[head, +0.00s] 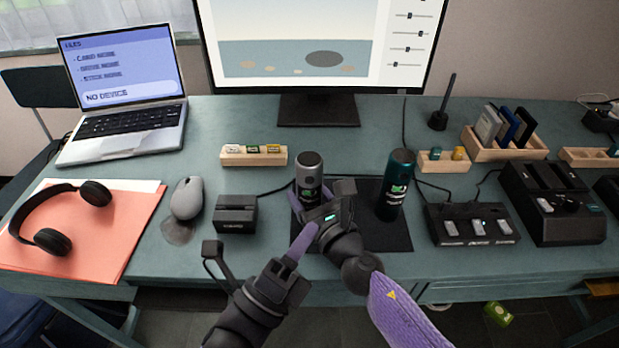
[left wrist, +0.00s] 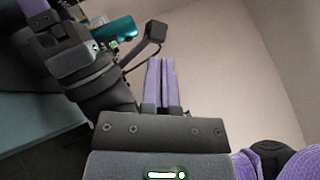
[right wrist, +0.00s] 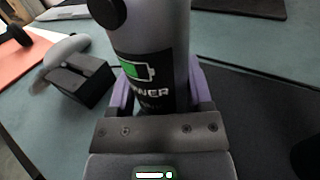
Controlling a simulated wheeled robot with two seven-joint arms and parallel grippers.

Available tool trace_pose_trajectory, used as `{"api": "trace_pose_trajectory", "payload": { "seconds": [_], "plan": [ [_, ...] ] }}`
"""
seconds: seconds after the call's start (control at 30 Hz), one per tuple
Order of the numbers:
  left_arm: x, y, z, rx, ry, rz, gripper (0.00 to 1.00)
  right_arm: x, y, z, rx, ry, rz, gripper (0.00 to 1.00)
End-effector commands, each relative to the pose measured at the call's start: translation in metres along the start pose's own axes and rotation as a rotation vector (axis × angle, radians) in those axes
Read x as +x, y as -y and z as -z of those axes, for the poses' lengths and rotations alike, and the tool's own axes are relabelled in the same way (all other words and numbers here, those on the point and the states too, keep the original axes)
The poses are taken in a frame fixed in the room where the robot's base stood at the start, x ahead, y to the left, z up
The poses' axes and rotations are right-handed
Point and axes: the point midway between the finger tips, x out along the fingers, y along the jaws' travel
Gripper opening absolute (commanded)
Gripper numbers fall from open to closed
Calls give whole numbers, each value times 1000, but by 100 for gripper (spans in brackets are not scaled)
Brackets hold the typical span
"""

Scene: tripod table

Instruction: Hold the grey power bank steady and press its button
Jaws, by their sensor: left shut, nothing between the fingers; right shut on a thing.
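My left gripper (head: 311,228) is shut and empty, in front of the right gripper and below the bank's top. Its purple fingers (left wrist: 161,85) lie together in the left wrist view.
A teal cylinder (head: 396,184) stands just right of my right gripper. A black box (head: 236,214) and grey mouse (head: 187,198) lie to the left. A wooden block (head: 253,155) is behind, and a black dock (head: 472,224) stands right.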

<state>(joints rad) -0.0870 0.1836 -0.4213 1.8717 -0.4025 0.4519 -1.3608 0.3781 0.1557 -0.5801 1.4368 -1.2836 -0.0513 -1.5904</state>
Motion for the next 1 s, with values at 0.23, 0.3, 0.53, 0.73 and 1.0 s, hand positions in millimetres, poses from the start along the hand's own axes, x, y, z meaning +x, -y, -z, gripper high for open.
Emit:
{"api": "trace_pose_trajectory", "payload": {
  "seconds": [0.23, 0.3, 0.53, 0.73, 1.0],
  "plan": [
    [26, -18, -19, -1, 1, 1, 0, 0, 0, 1, 0, -1, 0, 0],
    [32, -23, -23, -1, 1, 1, 0, 0, 0, 1, 0, -1, 0, 0],
    [43, -32, -31, -2, 1, 0, 0, 0, 0, 1, 0, -1, 0, 0],
    [44, -32, -32, -2, 1, 0, 0, 0, 0, 1, 0, -1, 0, 0],
    [44, -32, -32, -2, 1, 0, 0, 0, 0, 0, 0, -1, 0, 0]
  ]
}}
